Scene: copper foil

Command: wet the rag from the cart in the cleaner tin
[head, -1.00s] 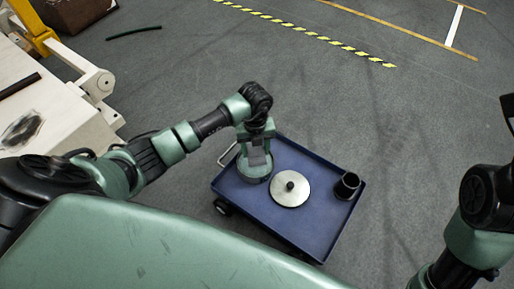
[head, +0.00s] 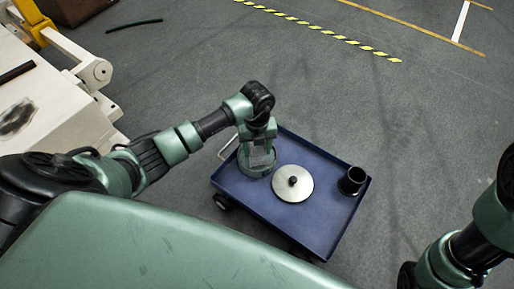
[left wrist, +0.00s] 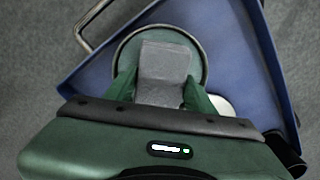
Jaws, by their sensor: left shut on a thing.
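The cleaner tin (head: 246,171) is a round open tin standing at the left end of the blue cart (head: 323,240). In the left wrist view its rim (left wrist: 205,60) circles the rag (left wrist: 163,75), a grey folded cloth. My left gripper (head: 259,152) is shut on the rag and points down over the tin. The rag's lower end appears within the tin's mouth; how deep it reaches, and any liquid, I cannot tell. My right arm shows at the right edge, its gripper out of view.
A round silver lid with a black knob (head: 293,182) lies on the cart right beside the tin. A black cup (head: 352,180) stands at the cart's right side. Open grey floor surrounds the cart; a pale machine (head: 50,95) stands at the left.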

